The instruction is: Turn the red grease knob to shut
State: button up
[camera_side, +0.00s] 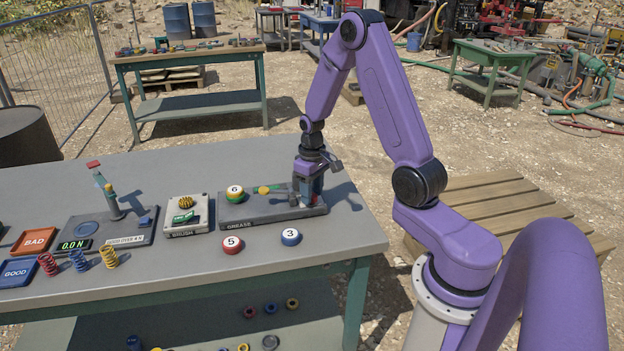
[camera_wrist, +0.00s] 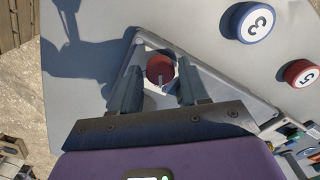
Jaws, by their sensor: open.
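The red grease knob (camera_wrist: 160,69) shows in the wrist view as a round dark red cap with small marks on its top. My gripper (camera_wrist: 160,62) is open, with one finger on each side of the knob; I cannot tell whether either finger touches it. In the side view my gripper (camera_side: 307,188) points down over the right end of the grey GREASE base (camera_side: 270,213).
The BRUSH unit (camera_side: 187,214) is to the left. Bare bench (camera_side: 345,225) lies to the right.

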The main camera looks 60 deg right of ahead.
notch_tip(320, 180, up, 17)
jog(key=shift+r, duration=0.15)
dwell(0.5)
jog(key=s+a+n, duration=0.3)
jog(key=a, duration=0.5)
jog(key=s+a+n, duration=0.3)
jog(key=s+a, duration=0.1)
jog(key=a, duration=0.4)
jog(key=s+a+f+n, duration=0.1)
jog(key=s+a+n, duration=0.2)
jog(key=s, duration=0.5)
jog(key=s+a+f+n, duration=0.2)
jog(key=s+a+n, duration=0.1)
jog(key=s, duration=0.6)
jog(key=shift+s+a+n, duration=0.15)
jog(key=shift+s+n, duration=0.1)
jog(key=shift+n, duration=0.65)
jog(key=shift+f, duration=0.1)
